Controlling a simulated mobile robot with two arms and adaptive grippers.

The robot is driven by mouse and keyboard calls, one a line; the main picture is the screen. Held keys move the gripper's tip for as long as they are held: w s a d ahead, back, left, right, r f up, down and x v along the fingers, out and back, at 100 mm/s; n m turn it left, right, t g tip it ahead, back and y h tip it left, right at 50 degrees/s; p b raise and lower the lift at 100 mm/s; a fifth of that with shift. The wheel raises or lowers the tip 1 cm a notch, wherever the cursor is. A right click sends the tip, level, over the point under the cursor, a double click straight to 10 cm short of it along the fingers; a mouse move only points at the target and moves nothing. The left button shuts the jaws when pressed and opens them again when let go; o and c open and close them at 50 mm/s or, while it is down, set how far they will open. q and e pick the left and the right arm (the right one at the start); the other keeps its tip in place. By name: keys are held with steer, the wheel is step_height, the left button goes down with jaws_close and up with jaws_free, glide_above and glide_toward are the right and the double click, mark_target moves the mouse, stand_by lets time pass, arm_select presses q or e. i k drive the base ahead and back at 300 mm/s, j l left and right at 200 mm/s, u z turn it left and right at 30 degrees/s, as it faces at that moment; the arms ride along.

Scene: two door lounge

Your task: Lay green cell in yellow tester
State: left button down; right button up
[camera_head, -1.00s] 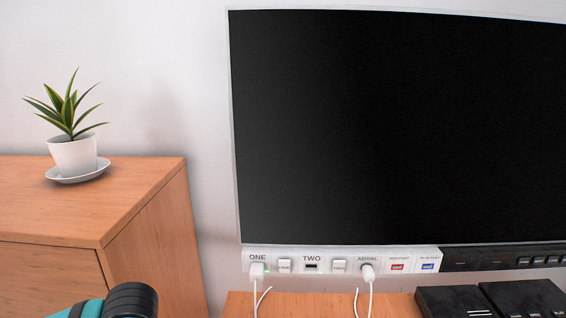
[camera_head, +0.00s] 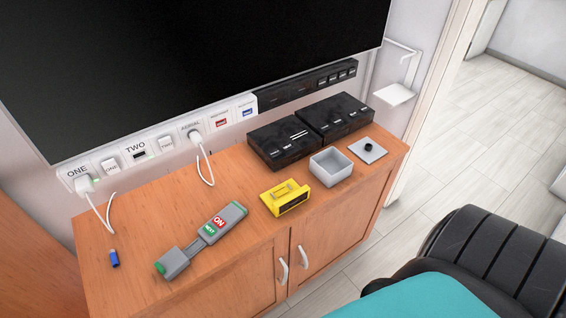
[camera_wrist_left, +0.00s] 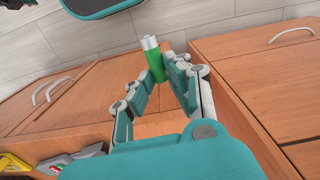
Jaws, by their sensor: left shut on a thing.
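The green cell (camera_wrist_left: 155,64), with a silver end, is held between the fingertips of my left gripper (camera_wrist_left: 158,78) in the left wrist view. The gripper is shut on it, in front of wooden cabinet doors. The yellow tester (camera_head: 286,198) sits on the wooden cabinet top in the head view, with a dark front panel and a recess on top. A yellow piece at the lower left of the left wrist view (camera_wrist_left: 14,164) looks like the same tester. Neither gripper shows in the head view.
On the cabinet (camera_head: 240,240) are a grey remote-like device (camera_head: 219,222), a blue cell (camera_head: 114,259), a grey open box (camera_head: 331,166), two black boxes (camera_head: 283,142) and a grey plate with a black knob (camera_head: 368,148). My arm covers the lower right.

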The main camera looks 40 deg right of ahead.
mark_target(285, 197)
steer(key=l+u, duration=0.2)
steer(key=l, duration=1)
steer(key=l+u, duration=0.15)
steer(key=l, duration=1.1)
steer(key=l+u, duration=0.2)
steer(key=l, duration=1)
